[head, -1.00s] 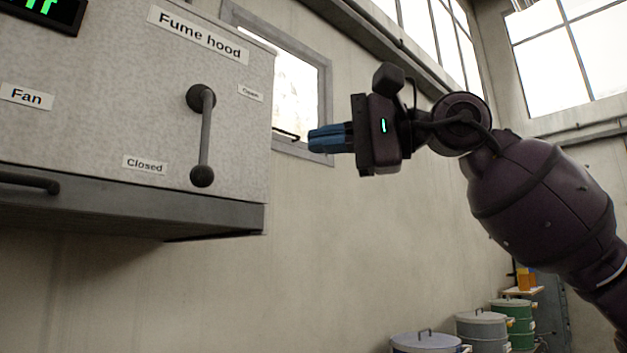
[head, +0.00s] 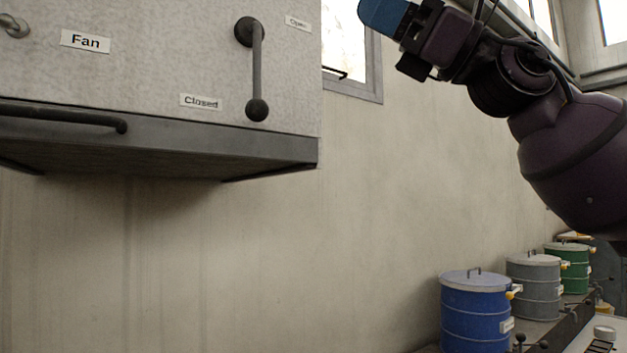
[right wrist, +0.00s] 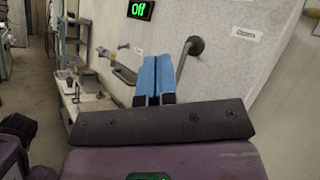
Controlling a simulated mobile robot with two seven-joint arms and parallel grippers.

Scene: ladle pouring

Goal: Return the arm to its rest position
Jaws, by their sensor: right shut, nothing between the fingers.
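My right gripper (head: 384,14) is at the top of the head view, to the right of the fume hood and apart from it. Its blue fingers are shut with nothing between them, and they also show in the right wrist view (right wrist: 153,78). In the right wrist view the lever (right wrist: 186,55) is partly behind the fingers. My left gripper is not in view.
A dark handle bar (head: 60,114) runs along the hood's lower front. Blue (head: 476,312), grey (head: 534,284) and green (head: 569,266) drums stand at the lower right. A window (head: 352,55) is behind my right arm. The wall below the hood is clear.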

